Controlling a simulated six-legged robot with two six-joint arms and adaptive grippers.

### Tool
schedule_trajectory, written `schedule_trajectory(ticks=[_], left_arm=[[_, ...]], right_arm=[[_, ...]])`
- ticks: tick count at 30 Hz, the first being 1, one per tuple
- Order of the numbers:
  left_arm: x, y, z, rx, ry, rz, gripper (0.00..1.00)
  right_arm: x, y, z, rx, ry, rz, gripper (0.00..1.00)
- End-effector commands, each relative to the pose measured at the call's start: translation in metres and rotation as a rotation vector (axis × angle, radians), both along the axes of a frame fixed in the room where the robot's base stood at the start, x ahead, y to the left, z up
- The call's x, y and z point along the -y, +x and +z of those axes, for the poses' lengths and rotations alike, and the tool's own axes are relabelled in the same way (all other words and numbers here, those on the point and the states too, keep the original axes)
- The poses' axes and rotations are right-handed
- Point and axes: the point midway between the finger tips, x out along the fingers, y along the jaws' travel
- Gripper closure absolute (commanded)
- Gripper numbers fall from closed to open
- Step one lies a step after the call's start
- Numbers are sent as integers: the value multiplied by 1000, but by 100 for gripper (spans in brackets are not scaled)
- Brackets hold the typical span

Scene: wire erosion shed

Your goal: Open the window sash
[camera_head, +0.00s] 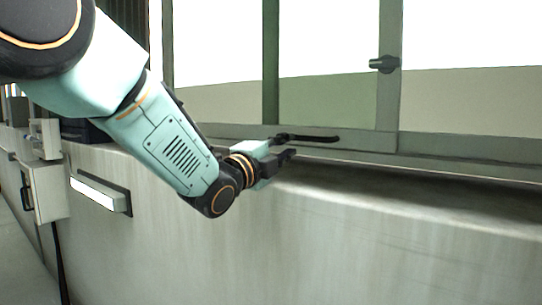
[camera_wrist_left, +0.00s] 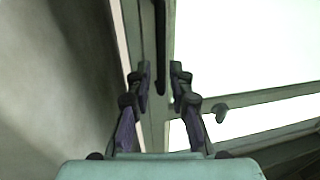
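The window sash (camera_head: 388,110) has a grey-green frame and stands above the concrete sill. A dark latch handle (camera_head: 384,63) sits on its upright; a dark handle also shows in the left wrist view (camera_wrist_left: 221,113). A black bar (camera_head: 312,138) lies along the bottom rail, and it appears in the left wrist view (camera_wrist_left: 160,60). My left gripper (camera_head: 290,155) is just below and in front of the bar at the sill. In the left wrist view its fingers (camera_wrist_left: 160,80) are apart, with the bar's end between them; I see no clear contact. My right gripper is out of view.
A thick concrete ledge (camera_head: 400,215) runs below the window. A light fixture (camera_head: 100,193) juts from the wall, and a pale box (camera_head: 46,192) hangs farther left. The ledge right of my gripper is clear.

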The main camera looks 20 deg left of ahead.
Motion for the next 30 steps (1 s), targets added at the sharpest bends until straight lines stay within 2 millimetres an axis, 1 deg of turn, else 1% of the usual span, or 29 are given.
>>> schedule_trajectory(ticks=[1, 6, 12, 30], left_arm=[[-3, -8, -2, -2, -2, 1, 79], [-12, -31, -6, -2, -3, 1, 79], [-17, -46, -10, -2, -2, 1, 79], [-18, -50, -11, -2, 1, 0, 79]], right_arm=[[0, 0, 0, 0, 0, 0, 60], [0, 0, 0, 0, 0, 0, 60], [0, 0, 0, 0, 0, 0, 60], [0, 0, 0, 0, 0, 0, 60]])
